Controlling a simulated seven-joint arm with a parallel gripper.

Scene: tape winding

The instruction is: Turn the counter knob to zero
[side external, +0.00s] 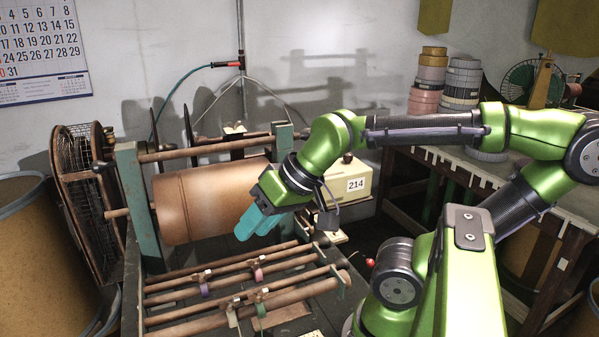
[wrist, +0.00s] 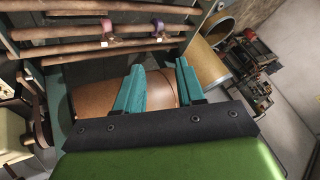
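The counter is a cream box (side external: 345,182) right of the large copper-brown roller, and its display (side external: 356,184) reads 214. A small dark round knob (side external: 347,158) sits on top of the box. My gripper (side external: 245,232) has teal fingers and hangs in front of the roller, left of the counter and apart from it. In the wrist view my gripper (wrist: 160,66) shows its two fingers spread with a gap and nothing held between them. Part of a cream box, likely the counter, shows at the left edge of the wrist view (wrist: 12,135); no knob is clear there.
The copper-brown roller (side external: 200,205) lies close behind my fingers. Brown rods (side external: 225,285) with small coloured tape rolls are in front. A green frame post (side external: 284,150) stands between roller and counter. Stacked tape rolls (side external: 430,80) are on the bench behind.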

